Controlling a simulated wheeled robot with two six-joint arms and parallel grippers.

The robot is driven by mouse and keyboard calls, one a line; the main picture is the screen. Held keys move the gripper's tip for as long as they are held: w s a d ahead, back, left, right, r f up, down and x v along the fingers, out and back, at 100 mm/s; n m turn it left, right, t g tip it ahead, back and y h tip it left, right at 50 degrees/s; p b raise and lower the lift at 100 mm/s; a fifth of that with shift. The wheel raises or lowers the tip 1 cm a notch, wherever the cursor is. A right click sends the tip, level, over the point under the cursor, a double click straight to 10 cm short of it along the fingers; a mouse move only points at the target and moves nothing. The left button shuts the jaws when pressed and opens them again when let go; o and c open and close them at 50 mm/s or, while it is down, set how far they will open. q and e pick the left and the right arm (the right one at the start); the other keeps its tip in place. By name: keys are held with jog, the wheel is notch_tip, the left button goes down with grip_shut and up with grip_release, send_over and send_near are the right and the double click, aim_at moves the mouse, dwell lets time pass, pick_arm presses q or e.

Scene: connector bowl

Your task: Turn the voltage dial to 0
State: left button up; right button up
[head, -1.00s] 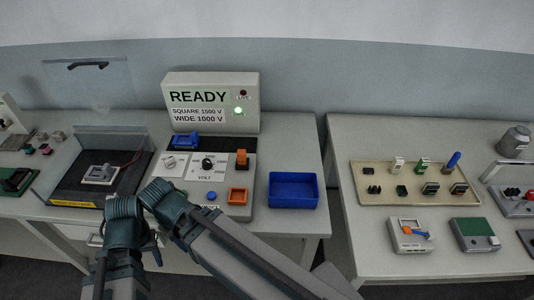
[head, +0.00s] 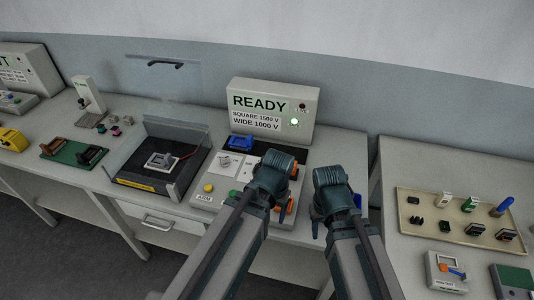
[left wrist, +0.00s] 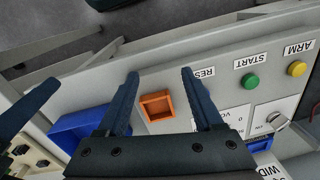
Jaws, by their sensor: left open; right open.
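The control panel (head: 203,199) stands below the READY sign box (head: 270,110). My left gripper (head: 272,174) is over the panel's middle and right part and hides the voltage dial in the head view. In the left wrist view the left gripper (left wrist: 160,75) is open and empty, with an orange square frame (left wrist: 157,105) seen between its fingers. Part of a "VOL" label (left wrist: 233,131) and a 0 mark show beside the right finger; the dial itself is hidden. My right gripper (head: 330,188) is to the right of the panel, open, with nothing seen in it.
A light-coloured knob (head: 226,161) is left of the hidden dial. Yellow ARM (left wrist: 297,69) and green START (left wrist: 250,81) buttons line the panel's front. A blue bin (left wrist: 82,130) is at the panel's right side. A black fixture tray (head: 150,183) stands left of the panel.

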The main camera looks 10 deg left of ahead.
pick_arm(q)
jog(key=w+a+r+p, duration=0.4)
jog(key=a+r+p, duration=0.15)
jog(key=r, duration=0.25)
notch_tip(320, 180, up, 2)
jog(key=r+m+p, duration=0.1)
jog(key=m+p, duration=0.2)
jog(key=m, duration=1.6)
send_over(259, 166)
jog(key=shift+a+f+h, duration=0.1)
jog(key=shift+f+h, duration=0.15)
jog(key=shift+h, duration=0.05)
pick_arm(e)
notch_tip(259, 166, up, 10)
jog(key=shift+r, duration=0.25)
pick_arm(q)
jog(key=shift+f+b, duration=0.15)
jog(key=shift+b, duration=0.25)
pick_arm(e)
jog(key=shift+f, duration=0.15)
pick_arm(q)
notch_tip(259, 166, down, 14)
jog(key=b, duration=1.3)
jog(key=shift+r+b, duration=0.2)
jog(key=shift+b, duration=0.1)
pick_arm(e)
notch_tip(259, 166, down, 14)
jog(key=shift+r, duration=0.25)
pick_arm(q)
grip_shut()
